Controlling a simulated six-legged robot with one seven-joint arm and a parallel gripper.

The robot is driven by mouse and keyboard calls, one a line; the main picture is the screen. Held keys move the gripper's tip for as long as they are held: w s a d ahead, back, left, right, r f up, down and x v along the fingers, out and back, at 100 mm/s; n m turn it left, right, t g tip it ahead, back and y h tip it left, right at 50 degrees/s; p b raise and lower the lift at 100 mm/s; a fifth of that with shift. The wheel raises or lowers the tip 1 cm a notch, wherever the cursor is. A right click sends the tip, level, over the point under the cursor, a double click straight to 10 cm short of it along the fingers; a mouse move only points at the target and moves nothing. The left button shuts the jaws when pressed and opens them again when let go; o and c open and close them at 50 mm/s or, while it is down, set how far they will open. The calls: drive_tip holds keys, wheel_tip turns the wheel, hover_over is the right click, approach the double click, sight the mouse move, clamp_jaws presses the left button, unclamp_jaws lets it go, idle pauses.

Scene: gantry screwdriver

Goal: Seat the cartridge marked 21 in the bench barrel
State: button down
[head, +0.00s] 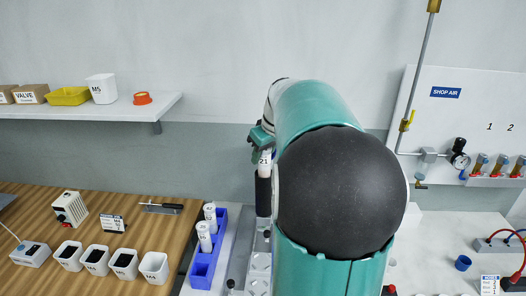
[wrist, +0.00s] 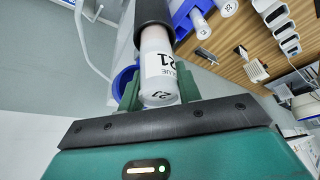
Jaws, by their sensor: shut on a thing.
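The white cartridge marked 21 (head: 265,163) is in my gripper (head: 262,141), upright above the bench. In the wrist view, the two green fingers of my gripper (wrist: 159,88) are shut on the cartridge (wrist: 158,65) near its numbered end. The black bench barrel (head: 263,196) stands directly below the cartridge. In the wrist view the far end of the cartridge meets the mouth of the barrel (wrist: 152,12), and the two look in line. How deep the cartridge sits in the barrel is hidden.
A blue rack (head: 201,271) left of the barrel holds two white cartridges (head: 209,212). Several white bins (head: 153,267) stand on the wooden bench. My arm hides much of the bench's middle. A blue cup (head: 463,262) stands at the right.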

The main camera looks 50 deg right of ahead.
drive_tip(key=shift+f, duration=1.6)
drive_tip(key=c, duration=0.9)
unclamp_jaws()
wheel_tip(320, 180, up, 13)
hover_over(263, 163)
drive_tip(key=s+d, duration=0.1)
drive_tip(key=s, duration=0.3)
drive_tip(key=shift+w+f, duration=0.1)
drive_tip(key=shift+w, duration=0.05)
